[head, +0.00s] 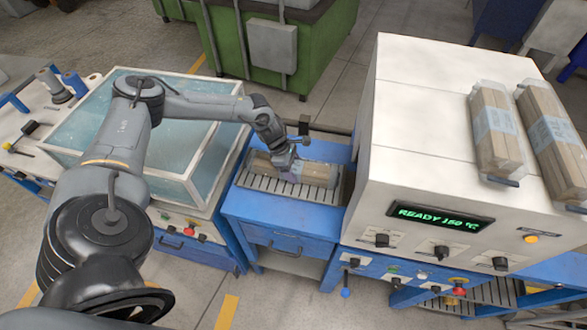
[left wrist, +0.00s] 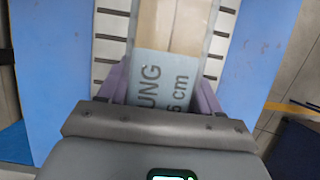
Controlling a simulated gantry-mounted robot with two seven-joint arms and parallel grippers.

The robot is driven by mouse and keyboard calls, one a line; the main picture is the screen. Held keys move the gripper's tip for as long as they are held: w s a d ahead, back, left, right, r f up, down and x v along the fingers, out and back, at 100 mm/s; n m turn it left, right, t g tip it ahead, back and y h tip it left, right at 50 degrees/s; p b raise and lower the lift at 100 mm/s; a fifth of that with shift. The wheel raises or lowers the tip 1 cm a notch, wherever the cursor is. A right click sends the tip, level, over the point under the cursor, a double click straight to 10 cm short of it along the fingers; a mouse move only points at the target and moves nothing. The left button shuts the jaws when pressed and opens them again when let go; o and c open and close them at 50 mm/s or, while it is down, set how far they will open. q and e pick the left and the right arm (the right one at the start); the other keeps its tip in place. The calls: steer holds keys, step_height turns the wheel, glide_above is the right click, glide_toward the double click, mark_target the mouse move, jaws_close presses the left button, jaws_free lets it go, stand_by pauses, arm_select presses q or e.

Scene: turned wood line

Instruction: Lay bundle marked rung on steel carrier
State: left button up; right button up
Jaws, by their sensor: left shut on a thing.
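The wrapped wooden bundle (head: 318,174) has a blue-grey label reading "UNG" and "6 cm" in the left wrist view (left wrist: 165,80); the label's first letter is hidden. It lies lengthwise over the slotted steel carrier (head: 283,188) on a blue stand. The carrier's slots show on both sides of the bundle in the left wrist view (left wrist: 110,42). My left gripper (head: 288,172) is shut on the bundle from above, a purple finger on each side. I cannot tell whether the bundle rests fully on the carrier. My right gripper is in neither view.
A white machine (head: 420,150) reading "READY 150 °C" stands close on the right, with two more wrapped bundles (head: 495,130) (head: 553,135) on top. A glass-topped box (head: 180,175) stands left of the stand. A green cabinet (head: 265,45) is behind.

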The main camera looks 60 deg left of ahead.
arm_select(q)
steer(key=o, duration=1.4)
steer(key=shift+s+a+r, duration=0.1)
steer(key=shift+a+r, duration=0.05)
steer(key=shift+r, duration=0.1)
steer(key=v, duration=1.1)
steer(key=shift+r, duration=0.25)
